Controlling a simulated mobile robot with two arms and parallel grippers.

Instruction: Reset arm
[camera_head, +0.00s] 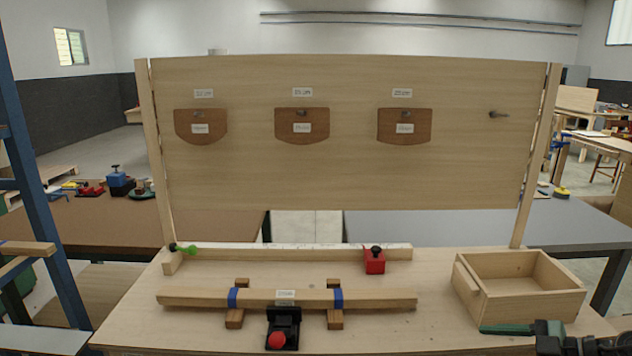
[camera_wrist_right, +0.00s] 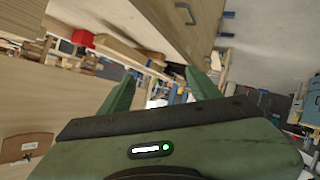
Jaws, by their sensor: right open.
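My right gripper (camera_head: 506,329) shows as a green shape at the lower right of the head view, in front of the open wooden box. Its dark wrist runs off the bottom edge. In the right wrist view its two green fingers stand apart with nothing held between them, so the gripper (camera_wrist_right: 158,84) is open and empty. My left gripper is in neither view.
A wooden box (camera_head: 518,296) sits at the workbench's right. A wooden bar (camera_head: 390,299) lies across two blocks, behind a black device with a red knob (camera_head: 276,340). Behind are a rail with a red block (camera_head: 375,262) and an upright board (camera_head: 350,180) with three brown panels (camera_head: 302,138).

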